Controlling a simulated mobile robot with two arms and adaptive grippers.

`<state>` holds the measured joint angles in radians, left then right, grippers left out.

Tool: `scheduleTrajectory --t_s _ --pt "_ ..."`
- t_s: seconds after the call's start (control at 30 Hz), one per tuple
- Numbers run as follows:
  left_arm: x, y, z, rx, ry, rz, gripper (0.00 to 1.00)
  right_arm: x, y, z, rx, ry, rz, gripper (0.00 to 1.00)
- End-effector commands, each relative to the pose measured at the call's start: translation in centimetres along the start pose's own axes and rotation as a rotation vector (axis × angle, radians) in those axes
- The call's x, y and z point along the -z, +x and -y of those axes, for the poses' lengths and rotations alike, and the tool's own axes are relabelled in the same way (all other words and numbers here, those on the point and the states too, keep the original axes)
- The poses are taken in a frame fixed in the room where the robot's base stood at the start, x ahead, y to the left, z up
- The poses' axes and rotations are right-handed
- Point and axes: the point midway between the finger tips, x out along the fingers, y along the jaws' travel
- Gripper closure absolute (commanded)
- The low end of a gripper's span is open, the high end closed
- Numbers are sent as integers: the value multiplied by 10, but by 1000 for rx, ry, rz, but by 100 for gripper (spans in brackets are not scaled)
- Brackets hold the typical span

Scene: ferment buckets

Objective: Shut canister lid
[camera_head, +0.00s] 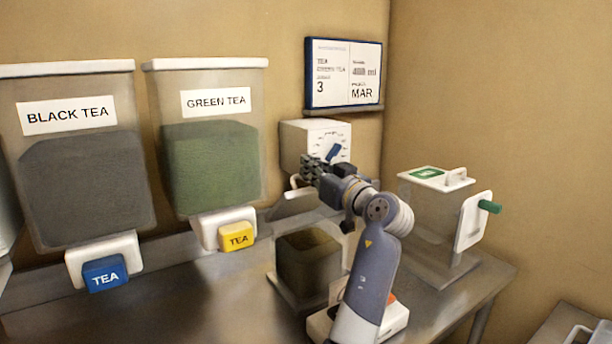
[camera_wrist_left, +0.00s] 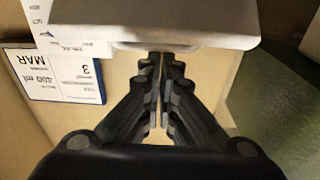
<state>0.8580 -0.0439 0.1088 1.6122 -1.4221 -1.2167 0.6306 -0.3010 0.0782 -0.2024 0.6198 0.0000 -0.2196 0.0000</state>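A clear open-topped canister (camera_head: 308,268) with dark brown contents stands on the counter in the middle of the head view. A pale tilted panel (camera_head: 292,204), apparently its raised lid, shows behind it, partly hidden by my arm. My left gripper (camera_head: 312,170) is above and behind the canister, in front of the white dial box. In the left wrist view my left fingers (camera_wrist_left: 160,62) are pressed nearly together with only a thin slit between them and nothing visible held. A smooth white piece (camera_wrist_left: 190,22) lies close to the fingertips; I cannot tell if they touch it. My right gripper is out of view.
Dispensers of black tea (camera_head: 85,190) and green tea (camera_head: 210,165) hang at the left. A white dial box (camera_head: 300,138) stands behind my gripper. A clear container (camera_head: 435,215) with a white lid and green knob stands right. A white device (camera_head: 395,318) sits under my forearm.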

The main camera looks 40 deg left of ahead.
Motion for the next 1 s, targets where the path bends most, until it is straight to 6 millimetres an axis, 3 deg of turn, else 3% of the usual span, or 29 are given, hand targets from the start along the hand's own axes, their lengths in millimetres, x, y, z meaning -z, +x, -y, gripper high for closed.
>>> scheduleTrajectory --t_s 0.03,0.77,0.87,1.0 --pt "-10 -2 0 3 4 13 100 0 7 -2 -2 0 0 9" --pt "-12 -7 1 6 7 16 100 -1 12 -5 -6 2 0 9" --pt "-7 -4 2 6 6 15 100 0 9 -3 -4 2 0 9" --pt "14 11 7 5 3 9 100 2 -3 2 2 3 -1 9"
